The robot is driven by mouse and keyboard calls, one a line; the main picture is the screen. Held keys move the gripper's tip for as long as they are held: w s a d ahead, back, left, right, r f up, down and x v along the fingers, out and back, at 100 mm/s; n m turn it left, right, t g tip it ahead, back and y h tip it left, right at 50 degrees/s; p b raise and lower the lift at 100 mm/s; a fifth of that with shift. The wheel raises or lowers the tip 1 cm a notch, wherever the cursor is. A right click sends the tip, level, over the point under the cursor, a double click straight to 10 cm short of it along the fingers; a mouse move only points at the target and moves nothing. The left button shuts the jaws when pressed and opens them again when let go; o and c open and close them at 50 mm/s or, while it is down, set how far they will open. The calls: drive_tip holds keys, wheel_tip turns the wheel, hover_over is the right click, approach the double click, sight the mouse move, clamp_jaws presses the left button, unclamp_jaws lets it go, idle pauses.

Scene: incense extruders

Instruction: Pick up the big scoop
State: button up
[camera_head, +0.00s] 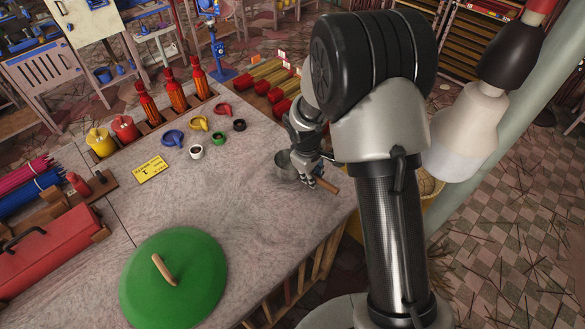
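The big scoop has a grey metal cup (286,166) and a wooden handle (328,184) that points to the lower right. It is at the right edge of the stone-grey tabletop. My gripper (307,180) points down over the scoop, between the cup and the free end of the handle. Its fingertips are at the handle. They are small and partly hidden, so I cannot tell whether they are closed on it. I also cannot tell whether the scoop rests on the table or is just above it.
A large green lid (195,270) with a wooden handle lies at the front of the table (245,210). A red toolbox (45,250) is at far left. The table middle is clear.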

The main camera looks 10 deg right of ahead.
clamp_jaws()
wheel_tip(320, 180, up, 20)
drive_tip(key=p, duration=0.6)
idle(0.5)
